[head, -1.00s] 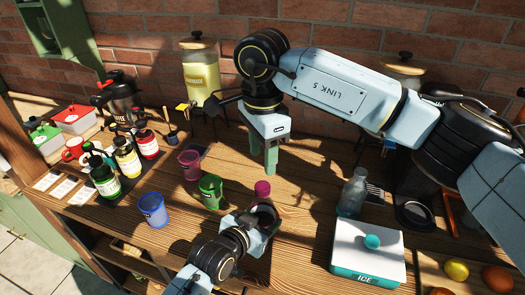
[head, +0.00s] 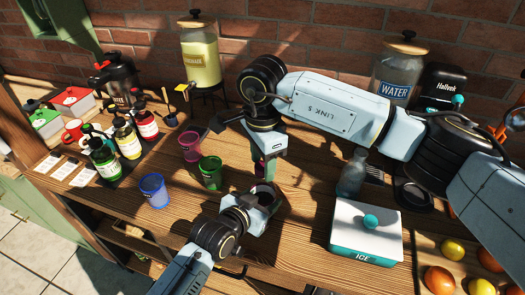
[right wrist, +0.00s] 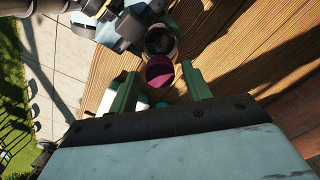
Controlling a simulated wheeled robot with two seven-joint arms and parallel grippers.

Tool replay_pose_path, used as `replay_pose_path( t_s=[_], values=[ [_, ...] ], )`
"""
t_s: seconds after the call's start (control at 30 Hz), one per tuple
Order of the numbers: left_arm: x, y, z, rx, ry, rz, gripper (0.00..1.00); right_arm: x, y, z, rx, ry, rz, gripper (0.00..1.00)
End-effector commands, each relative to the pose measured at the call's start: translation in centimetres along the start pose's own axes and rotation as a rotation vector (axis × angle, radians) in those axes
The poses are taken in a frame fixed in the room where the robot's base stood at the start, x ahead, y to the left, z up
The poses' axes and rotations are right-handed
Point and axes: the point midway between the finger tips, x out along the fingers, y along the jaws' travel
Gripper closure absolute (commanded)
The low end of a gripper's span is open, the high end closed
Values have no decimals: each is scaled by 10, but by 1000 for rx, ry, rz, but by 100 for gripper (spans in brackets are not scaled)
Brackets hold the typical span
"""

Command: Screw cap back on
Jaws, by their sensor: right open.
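The magenta cap (right wrist: 160,72) shows in the right wrist view between the fingertips of my right gripper (right wrist: 158,90). The fingers are open, with a gap on each side of the cap. In the head view my right gripper (head: 265,172) points down over the cap, which is mostly hidden there. A dark, round, open-looking vessel (right wrist: 160,42) is just beyond the cap in the right wrist view. My left gripper (head: 262,205) is low at the vessel, its jaws around or beside it; whether they are closed on it is unclear.
Pink (head: 189,146), green (head: 211,172) and blue (head: 154,190) cups stand to the left. A clear bottle (head: 352,173) and an ice box (head: 366,232) stand to the right. Syrup bottles (head: 126,138) are at the far left, and a lemonade dispenser (head: 201,55) is at the back.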

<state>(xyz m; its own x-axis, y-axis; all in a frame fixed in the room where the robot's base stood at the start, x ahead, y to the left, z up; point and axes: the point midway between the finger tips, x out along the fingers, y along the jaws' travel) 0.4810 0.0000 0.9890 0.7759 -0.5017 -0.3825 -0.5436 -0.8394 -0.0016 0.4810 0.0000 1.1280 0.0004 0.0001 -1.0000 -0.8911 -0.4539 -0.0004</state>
Motion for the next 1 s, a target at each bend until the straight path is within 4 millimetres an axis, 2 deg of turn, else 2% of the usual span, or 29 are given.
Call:
replay_pose_path(
  t_s=[0.23,0.6,0.77,0.87,1.0],
  values=[
    [0,0,1,0,-3,1,100,1,0,0,0,0,0,51],
    [0,0,1,0,-3,1,100,0,0,0,0,0,0,97],
    [0,0,1,0,-3,1,100,0,0,0,44,0,0,97],
    [0,0,1,0,-3,1,100,0,0,0,167,0,0,97],
    [0,0,1,0,-3,1,100,0,0,0,424,-1,0,97]
  ],
)
